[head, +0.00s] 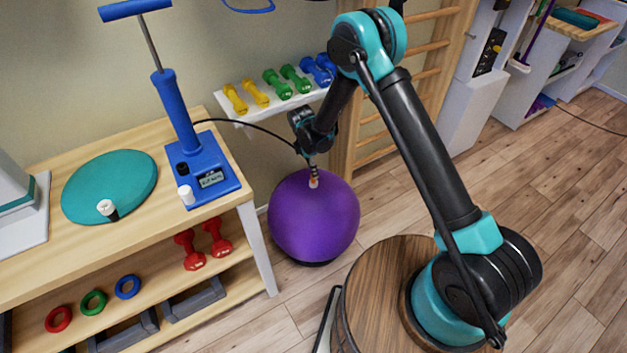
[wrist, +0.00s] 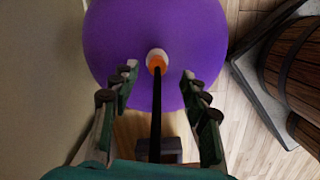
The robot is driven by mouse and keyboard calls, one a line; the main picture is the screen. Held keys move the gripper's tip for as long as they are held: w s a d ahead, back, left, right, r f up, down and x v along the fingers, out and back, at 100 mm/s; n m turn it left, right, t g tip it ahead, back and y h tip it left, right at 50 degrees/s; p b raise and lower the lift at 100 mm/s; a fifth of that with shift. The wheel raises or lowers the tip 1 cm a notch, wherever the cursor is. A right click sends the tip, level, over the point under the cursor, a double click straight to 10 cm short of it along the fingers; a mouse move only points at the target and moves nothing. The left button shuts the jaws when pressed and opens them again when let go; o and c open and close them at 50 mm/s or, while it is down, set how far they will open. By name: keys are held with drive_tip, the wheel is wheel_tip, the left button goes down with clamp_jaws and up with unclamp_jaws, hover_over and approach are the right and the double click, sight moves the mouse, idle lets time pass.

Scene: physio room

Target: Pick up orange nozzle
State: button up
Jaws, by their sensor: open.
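The orange nozzle (wrist: 157,62) sits in a white round fitting (wrist: 154,53) on the purple ball (wrist: 120,35) in the wrist view. A black hose (wrist: 156,110) runs from the nozzle down the picture between my fingers. My gripper (wrist: 159,80) is open, with one finger on either side of the hose and nothing held. The nozzle lies just past the fingertips, near the middle between them. In the head view, my gripper (head: 312,160) points down above the top of the purple ball (head: 312,222). The nozzle (head: 313,178) is small there and partly hidden.
A blue pump (head: 190,150) stands on the wooden table (head: 150,225) at left, its hose (head: 245,121) reaching towards my gripper. A shelf of dumbbells (head: 245,115) and wall bars (head: 420,75) are behind. Floor (head: 530,200) is open at right.

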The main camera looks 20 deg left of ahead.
drive_tip(key=shift+w+d+f, duration=0.1)
drive_tip(key=shift+w+f, duration=0.05)
drive_tip(key=shift+f, duration=1.2)
drive_tip(key=shift+w+d+f, duration=0.1)
drive_tip(key=shift+w+f, duration=0.05)
drive_tip(key=shift+f, duration=1.15)
clamp_jaws()
